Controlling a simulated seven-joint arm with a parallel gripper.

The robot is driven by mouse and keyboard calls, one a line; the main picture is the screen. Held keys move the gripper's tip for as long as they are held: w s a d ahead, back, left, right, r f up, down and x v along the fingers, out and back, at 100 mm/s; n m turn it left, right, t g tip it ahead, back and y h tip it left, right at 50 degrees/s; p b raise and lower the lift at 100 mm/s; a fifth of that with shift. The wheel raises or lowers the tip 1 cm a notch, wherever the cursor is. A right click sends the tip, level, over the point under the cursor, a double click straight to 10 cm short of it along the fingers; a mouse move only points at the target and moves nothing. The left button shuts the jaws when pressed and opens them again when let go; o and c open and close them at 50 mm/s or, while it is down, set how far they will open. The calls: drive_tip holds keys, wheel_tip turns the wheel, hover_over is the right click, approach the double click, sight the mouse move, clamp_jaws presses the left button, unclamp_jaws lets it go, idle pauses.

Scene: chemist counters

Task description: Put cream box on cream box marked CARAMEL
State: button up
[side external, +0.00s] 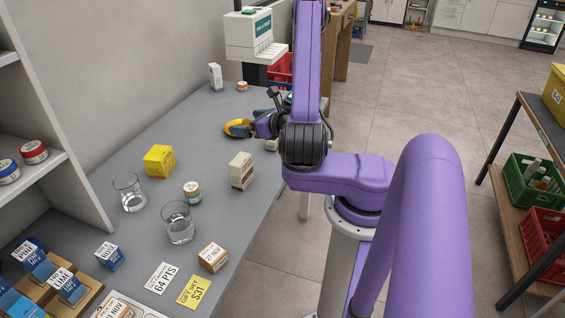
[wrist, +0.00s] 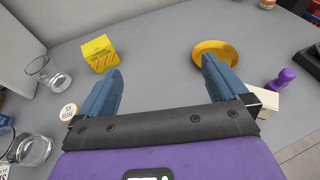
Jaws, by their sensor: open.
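A cream box with brown lower edge and small print (side external: 241,171) stands upright at the counter's right edge in the side view. A second, smaller cream box (side external: 272,144) lies behind it, partly hidden by my arm. In the wrist view a cream box (wrist: 266,103) shows beside my right finger, which partly covers it. I cannot read CARAMEL on either box. My gripper (wrist: 162,82) is open and empty, its blue fingers spread above the counter. In the side view my arm hides much of it.
A yellow box (wrist: 99,53), a yellow dish (wrist: 214,54), a round jar (wrist: 69,112) and two glasses (side external: 130,193) stand around. A purple object (wrist: 282,80) lies near the small cream box. An orange-brown box (side external: 213,257) and label cards stand nearer.

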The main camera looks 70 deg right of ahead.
drive_tip(key=w+a+r+n+g+y, duration=0.2)
drive_tip(key=w+a+r+n+y, duration=0.1)
drive_tip(key=a+n+y, duration=0.55)
drive_tip(key=w+a+r+n+g+y, duration=0.1)
drive_tip(key=w+a+r+n+y, duration=0.4)
drive_tip(key=a, duration=0.6)
drive_tip(key=s+a+f+n+g+y, duration=0.1)
drive_tip(key=s+a+n+g+y, duration=0.2)
drive_tip(key=s+a+n+g, duration=0.3)
drive_tip(key=s+a+n+g+h, duration=0.3)
drive_tip(key=s+a+n+g, duration=0.3)
drive_tip(key=s+n+g, duration=0.45)
drive_tip(key=s+d+r+n+t+h, duration=0.1)
drive_tip(key=s+d+n+t+h, duration=0.1)
drive_tip(key=s+n, duration=0.4)
drive_tip(key=s+d+r+n+t+h, duration=0.1)
drive_tip(key=s+n+t+h, duration=0.3)
drive_tip(key=n, duration=1.1)
drive_tip(key=s+d+h, duration=0.1)
drive_tip(key=h, duration=0.2)
drive_tip(key=shift+s+d+r, duration=0.25)
drive_tip(key=shift+s+r, duration=0.1)
drive_tip(key=shift+s, duration=0.05)
